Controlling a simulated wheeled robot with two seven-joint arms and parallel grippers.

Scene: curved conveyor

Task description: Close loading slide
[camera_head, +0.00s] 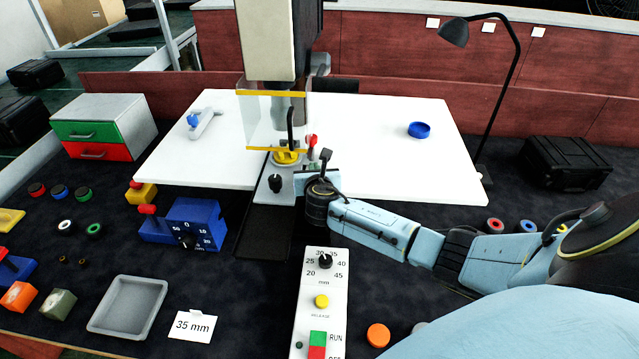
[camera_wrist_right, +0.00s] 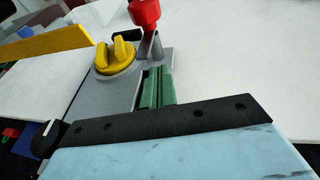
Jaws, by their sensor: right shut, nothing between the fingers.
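The loading slide (camera_head: 268,192) is a narrow grey plate at the front of the press, running in under its clear guard. A black knob (camera_head: 275,183) stands on its near end and a yellow round fixture (camera_head: 287,157) on its far part. In the right wrist view the yellow fixture (camera_wrist_right: 117,55) sits on the grey slide (camera_wrist_right: 100,97), and a dark knob (camera_wrist_right: 47,138) shows at left. My right gripper (camera_head: 324,160) is shut and empty, just right of the slide; I cannot tell whether it touches it. My left gripper is out of view.
The press (camera_head: 276,40) has a yellow-edged clear guard (camera_head: 262,122) and a red-knobbed lever (camera_head: 311,141). A control panel (camera_head: 322,285) stands in front. A blue dial box (camera_head: 193,225) is at left. A white table (camera_head: 385,145) spreads behind; a dark track (camera_head: 266,230) lies before the slide.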

